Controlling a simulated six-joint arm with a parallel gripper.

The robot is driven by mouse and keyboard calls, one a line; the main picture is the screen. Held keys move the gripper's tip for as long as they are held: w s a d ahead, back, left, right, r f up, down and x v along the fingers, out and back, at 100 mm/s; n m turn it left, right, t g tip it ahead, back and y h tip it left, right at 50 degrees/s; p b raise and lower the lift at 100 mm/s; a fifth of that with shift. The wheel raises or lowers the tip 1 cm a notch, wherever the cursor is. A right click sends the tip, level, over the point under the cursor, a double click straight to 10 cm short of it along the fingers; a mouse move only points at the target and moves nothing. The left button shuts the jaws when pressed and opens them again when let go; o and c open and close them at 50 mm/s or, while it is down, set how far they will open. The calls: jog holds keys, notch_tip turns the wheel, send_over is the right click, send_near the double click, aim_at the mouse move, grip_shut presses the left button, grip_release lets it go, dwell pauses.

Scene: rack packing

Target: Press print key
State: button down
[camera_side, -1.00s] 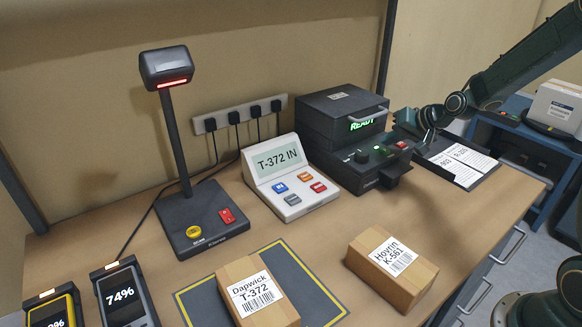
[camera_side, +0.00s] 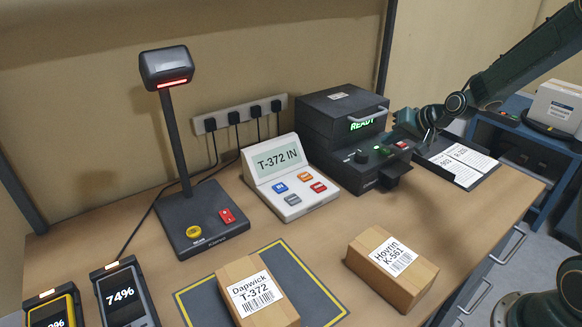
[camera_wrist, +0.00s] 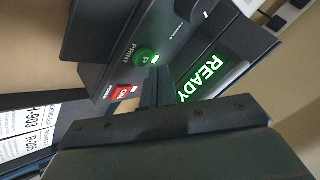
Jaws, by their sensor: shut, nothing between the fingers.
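The dark label printer (camera_side: 335,118) stands at the back right of the bench, with a lit green READY display (camera_side: 362,124). The display also shows in the wrist view (camera_wrist: 201,77). The green print key (camera_side: 381,149) is on its sloped front panel, beside a red key (camera_side: 402,145).
A clipboard with labels (camera_side: 466,165) lies right of the printer. A white keypad terminal (camera_side: 290,190) reading T-372 IN stands to its left. A scanner stand (camera_side: 195,225) is farther left. Cartons for Dapwick (camera_side: 257,290) and Hovrin (camera_side: 392,268) sit in front.

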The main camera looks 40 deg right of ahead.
aim_at(389, 153)
jog(key=shift+f, duration=0.8)
dwell(1.0)
jog(key=shift+r, duration=0.1)
dwell(0.3)
jog(key=shift+r, duration=0.7)
jog(key=shift+r, duration=0.1)
jog(key=shift+r, duration=2.4)
